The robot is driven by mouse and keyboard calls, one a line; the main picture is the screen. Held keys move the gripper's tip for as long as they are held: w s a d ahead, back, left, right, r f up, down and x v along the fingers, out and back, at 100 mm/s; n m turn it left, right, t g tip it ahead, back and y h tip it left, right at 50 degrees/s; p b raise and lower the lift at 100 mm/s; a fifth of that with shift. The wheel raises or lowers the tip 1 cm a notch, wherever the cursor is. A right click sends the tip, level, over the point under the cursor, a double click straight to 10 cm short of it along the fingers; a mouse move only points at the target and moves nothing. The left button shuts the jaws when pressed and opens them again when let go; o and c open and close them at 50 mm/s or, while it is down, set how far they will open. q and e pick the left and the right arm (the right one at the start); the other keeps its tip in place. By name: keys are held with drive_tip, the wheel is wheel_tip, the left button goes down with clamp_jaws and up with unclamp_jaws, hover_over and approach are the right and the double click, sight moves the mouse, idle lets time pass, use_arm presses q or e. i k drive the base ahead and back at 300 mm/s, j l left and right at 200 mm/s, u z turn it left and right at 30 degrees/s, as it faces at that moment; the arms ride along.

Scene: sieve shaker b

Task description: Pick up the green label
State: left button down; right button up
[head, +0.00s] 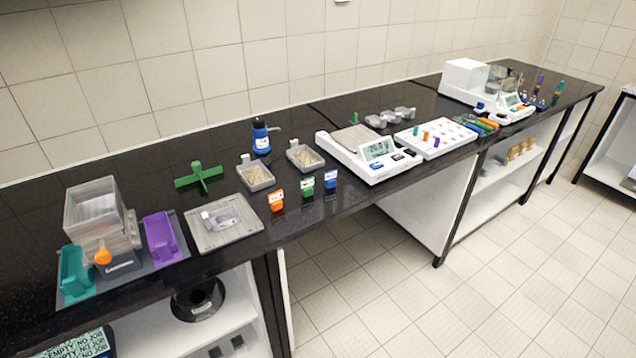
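A small green label (308,187) with a white patch stands upright near the front edge of the black bench, left of the middle of the head view. It sits between an orange label (276,200) on its left and a blue label (330,180) on its right, with small gaps between them. All of its front shows and nothing covers it. Neither of my grippers shows in the head view.
Two grey trays of pale grains (256,176) (305,157) stand behind the labels. A grey plate (237,233) and a green cross-shaped piece (199,177) are to the left. A white scale (368,155) is to the right. A blue bottle (261,138) stands at the back.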

sight(306, 185)
drive_tip(key=i+l+u, duration=0.8)
drive_tip(key=u, duration=0.15)
drive_tip(key=l, duration=0.1)
